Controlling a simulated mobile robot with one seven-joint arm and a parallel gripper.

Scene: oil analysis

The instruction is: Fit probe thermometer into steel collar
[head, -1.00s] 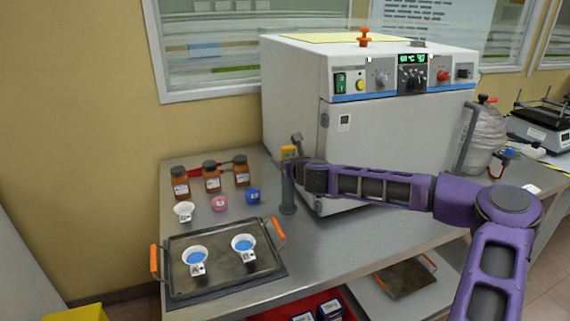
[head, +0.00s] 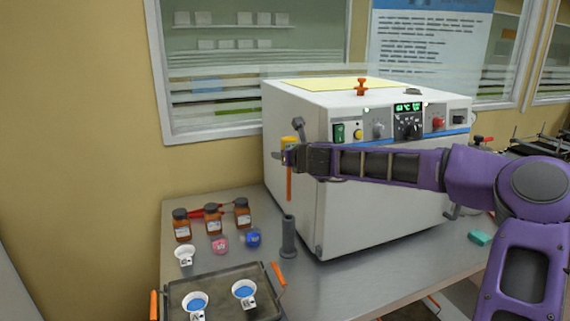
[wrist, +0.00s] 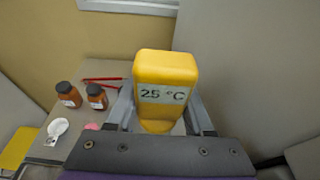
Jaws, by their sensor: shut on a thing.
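The probe thermometer has a yellow head (head: 289,143) and a thin orange-looking probe (head: 289,184) that hangs upright in the head view. My gripper (head: 292,157) is shut on it just below the head. In the wrist view the yellow head (wrist: 166,75) reads 25 °C between the two fingers. The probe's tip is just above a grey upright tube (head: 288,240) on the bench, apart from it. A small low grey ring-like piece (head: 412,91) lies on top of the oven; I cannot tell if it is the steel collar.
The white oven (head: 290,110) stands close right of my gripper, with an orange knob (head: 361,88) on top. Brown bottles (head: 213,220), small cups and a tray (head: 225,275) with two blue-filled dishes are at the left. The air left of my gripper is clear.

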